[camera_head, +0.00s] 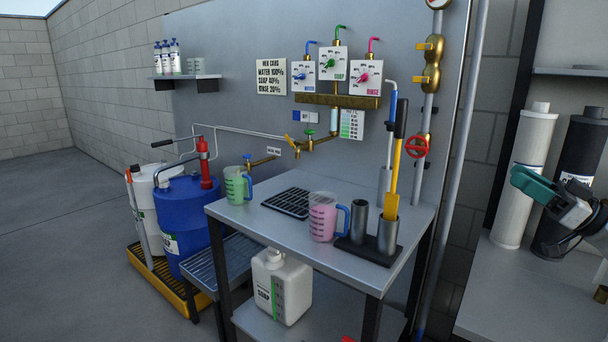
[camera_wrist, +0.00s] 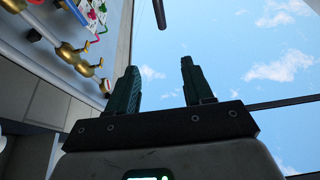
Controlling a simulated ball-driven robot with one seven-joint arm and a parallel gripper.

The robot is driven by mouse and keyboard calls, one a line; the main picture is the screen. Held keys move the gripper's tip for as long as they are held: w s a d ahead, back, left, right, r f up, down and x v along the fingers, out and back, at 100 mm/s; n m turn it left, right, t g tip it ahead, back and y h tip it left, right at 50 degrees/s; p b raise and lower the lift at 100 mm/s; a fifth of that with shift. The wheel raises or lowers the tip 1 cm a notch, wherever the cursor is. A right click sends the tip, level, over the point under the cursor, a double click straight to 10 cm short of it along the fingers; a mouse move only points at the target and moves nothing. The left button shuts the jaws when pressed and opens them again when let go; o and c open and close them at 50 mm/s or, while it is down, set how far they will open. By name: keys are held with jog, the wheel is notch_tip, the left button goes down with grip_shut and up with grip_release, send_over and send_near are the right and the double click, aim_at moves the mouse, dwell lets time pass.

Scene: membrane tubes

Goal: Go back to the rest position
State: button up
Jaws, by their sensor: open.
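My gripper (camera_head: 530,188) is at the right edge of the head view, raised in front of the black tube (camera_head: 578,150), whose middle it partly hides. In the wrist view my gripper (camera_wrist: 158,66) points up, with its two dark green fingers apart and only sky between them. It is open and empty. A white tube (camera_head: 524,172) stands upright left of the black tube. Both stand at the back of a grey surface.
A metal table (camera_head: 270,215) holds a green jug (camera_head: 238,186), a pink-filled jug (camera_head: 322,217) and a dark holder with a yellow-handled tool (camera_head: 393,180). A pipe with a red valve wheel (camera_head: 418,146) runs up the wall. A blue drum (camera_head: 186,222) stands left. Open floor lies far left.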

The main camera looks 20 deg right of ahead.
jog(key=a+f+m+g+h+b, duration=0.15)
jog(key=a+f, duration=0.25)
jog(key=f, duration=0.5)
jog(key=w+a+f+m+g+h, duration=0.15)
jog(key=a+f, duration=0.25)
jog(key=f, duration=0.5)
jog(key=a+f+m+g+h+b, duration=0.15)
jog(key=a+f, duration=0.25)
jog(key=f, duration=0.4)
jog(key=s+a+f+g+h+b, duration=0.1)
jog(key=s+a+f+g, duration=0.15)
jog(key=f, duration=0.35)
jog(key=s+a+f+m+g+h+b, duration=0.1)
jog(key=s+a+f, duration=0.25)
jog(key=f, duration=0.35)
jog(key=s+a+f+g+h+b, duration=0.1)
jog(key=s+a+f+g, duration=0.1)
jog(key=s+a+f, duration=0.3)
jog(key=s+a+f+m+g+h+b, duration=0.1)
jog(key=s+a+f+g+h+b, duration=0.15)
jog(key=s+f, duration=0.65)
jog(key=s+a+f+m+g+h+b, duration=0.1)
jog(key=s+a+f+m+g+h, duration=0.2)
jog(key=s, duration=1.2)
notch_tip(320, 180, up, 17)
jog(key=n+g+h+p, duration=0.1)
jog(key=p, duration=1.6)
jog(key=shift+s+d, duration=0.15)
jog(key=shift+s, duration=0.1)
jog(key=shift+n, duration=0.25)
